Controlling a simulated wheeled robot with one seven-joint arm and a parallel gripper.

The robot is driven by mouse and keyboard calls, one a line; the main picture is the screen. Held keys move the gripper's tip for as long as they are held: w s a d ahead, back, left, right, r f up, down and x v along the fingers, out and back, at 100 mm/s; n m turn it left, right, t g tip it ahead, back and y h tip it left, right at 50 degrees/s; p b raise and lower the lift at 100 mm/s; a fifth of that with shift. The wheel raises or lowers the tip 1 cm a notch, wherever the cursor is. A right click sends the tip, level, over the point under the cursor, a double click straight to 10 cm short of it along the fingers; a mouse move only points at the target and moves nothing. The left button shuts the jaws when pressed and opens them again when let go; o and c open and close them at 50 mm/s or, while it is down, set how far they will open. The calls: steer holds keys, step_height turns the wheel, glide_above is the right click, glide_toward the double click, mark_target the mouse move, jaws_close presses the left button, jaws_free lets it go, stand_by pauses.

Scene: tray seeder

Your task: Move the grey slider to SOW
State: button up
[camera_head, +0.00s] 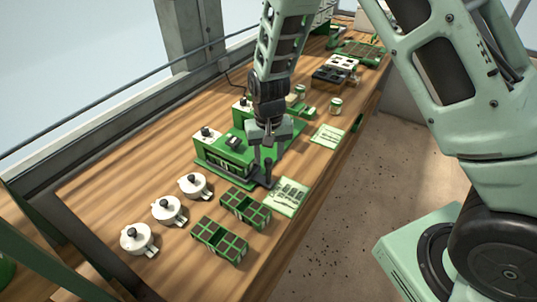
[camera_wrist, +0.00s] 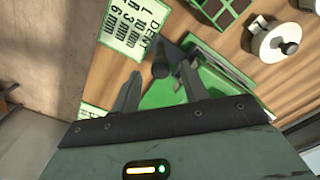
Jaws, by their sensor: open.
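The green tray seeder (camera_head: 228,157) stands on the wooden bench, with a dark block on top and white parts with dark knobs. A dark grey upright post (camera_head: 269,170), seemingly the slider, stands at its right front end. In the wrist view the grey post (camera_wrist: 161,62) shows just beyond and between my fingertips. My gripper (camera_head: 263,156) is open above the right end of the seeder, fingers pointing down. Its two fingers (camera_wrist: 157,84) are apart with nothing held between them. I cannot read a SOW mark, and the slider's track is mostly hidden.
A printed card (camera_head: 290,197) lies beside the seeder, close to the post. Two green-framed trays of dark cells (camera_head: 219,241) and three white lidded pots (camera_head: 138,238) stand in front. Another card (camera_head: 328,136) and small jars (camera_head: 336,105) lie behind. The bench edge is to the right.

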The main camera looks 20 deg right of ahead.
steer(key=shift+f, duration=0.85)
steer(key=shift+c, duration=0.3)
jaws_close()
steer(key=w+d+b, duration=0.2)
steer(key=w+d, duration=0.9)
steer(key=d, duration=0.5)
steer(key=shift+w+b, duration=0.4)
steer(key=shift+d, duration=0.1)
steer(key=shift+o, duration=0.3)
jaws_free()
steer(key=shift+r, duration=0.15)
